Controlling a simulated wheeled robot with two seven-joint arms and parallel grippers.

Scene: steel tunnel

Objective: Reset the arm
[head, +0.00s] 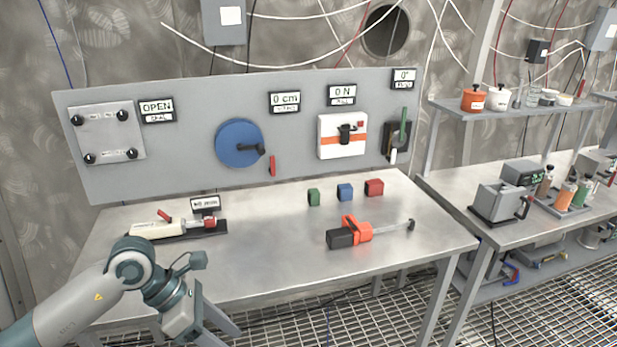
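My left arm (75,312) comes in from the lower left, bent at a grey-teal joint. Its wrist and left gripper (198,335) hang at the bottom of the view, in front of the bench's near left edge. The fingers appear spread apart with nothing seen between them; their tips are partly cut off or hidden. The gripper is apart from the objects on the bench. My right arm and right gripper are not in view.
The steel bench (285,262) holds a cream-handled tool (155,230), small green (313,197), blue (345,192) and red (374,188) blocks, and an orange-black tool (352,233). A grey panel (190,110) with a blue wheel (238,143) stands behind. Shelves (520,215) stand right.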

